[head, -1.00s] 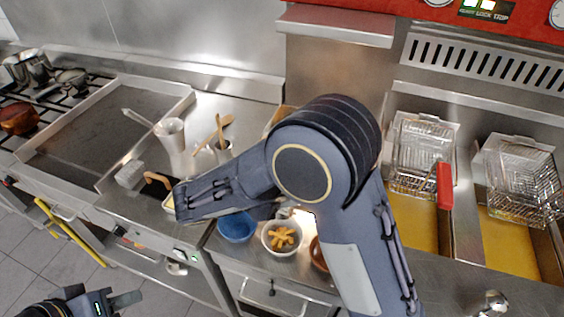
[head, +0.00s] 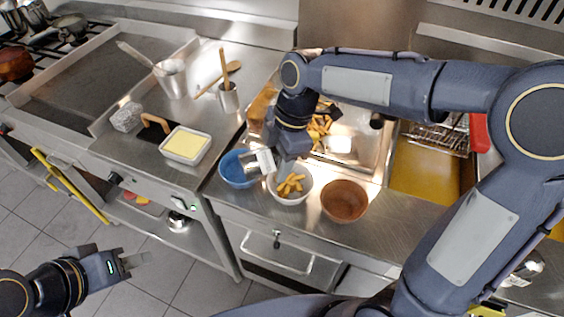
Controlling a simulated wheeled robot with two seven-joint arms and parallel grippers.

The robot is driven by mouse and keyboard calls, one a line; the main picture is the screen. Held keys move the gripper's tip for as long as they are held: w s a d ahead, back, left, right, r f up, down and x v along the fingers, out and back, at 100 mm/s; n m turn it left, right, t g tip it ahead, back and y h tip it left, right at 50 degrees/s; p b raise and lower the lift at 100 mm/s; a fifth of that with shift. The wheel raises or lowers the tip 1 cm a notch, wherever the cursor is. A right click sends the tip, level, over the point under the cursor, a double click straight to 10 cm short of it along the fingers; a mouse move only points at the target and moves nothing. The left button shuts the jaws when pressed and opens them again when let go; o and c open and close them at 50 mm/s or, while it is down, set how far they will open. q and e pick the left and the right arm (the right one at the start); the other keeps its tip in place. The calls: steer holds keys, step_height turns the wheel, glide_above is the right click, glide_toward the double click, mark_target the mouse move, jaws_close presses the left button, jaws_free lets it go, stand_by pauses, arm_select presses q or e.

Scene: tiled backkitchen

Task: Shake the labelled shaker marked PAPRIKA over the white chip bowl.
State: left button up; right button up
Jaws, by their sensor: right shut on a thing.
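The white chip bowl (head: 304,196) stands on the steel counter with yellow chips in it. My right gripper (head: 272,158) is above the counter, just behind and left of this bowl. It is shut on a small silver-white shaker (head: 258,163), which looks tipped on its side over the gap between the blue bowl and the white bowl. No label can be read on it, and the gripper hides part of it. My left gripper (head: 132,262) is low at the left, over the floor, away from the counter. Its finger gap is unclear.
A blue bowl (head: 231,174) stands left of the chip bowl and a brown bowl (head: 345,201) right of it. Behind is a steel tray with chips (head: 340,145). A butter dish (head: 186,145), utensil pot (head: 228,97) and fryer basket (head: 440,135) are nearby.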

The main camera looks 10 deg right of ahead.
step_height(320, 180, down, 3)
steer(key=g+y+b, duration=0.1)
steer(key=y+b, duration=0.4)
steer(key=b, duration=0.1)
steer(key=shift+a+f, duration=0.1)
steer(key=shift+a, duration=0.05)
steer(key=shift+b, duration=0.3)
steer(key=shift+a, duration=0.15)
steer(key=shift+s+a+r, duration=0.15)
steer(key=shift+a+r, duration=0.2)
steer(key=shift+a, duration=0.25)
steer(key=shift+s+a+r, duration=0.15)
steer(key=shift+a+r, duration=0.2)
steer(key=shift+a, duration=0.25)
steer(key=shift+w+d+f+b, duration=0.2)
steer(key=shift+d+f, duration=0.15)
steer(key=shift+d, duration=0.15)
steer(key=shift+w+d+f+b, duration=0.1)
steer(key=shift+d+f+b, duration=0.15)
steer(key=shift+d, duration=0.6)
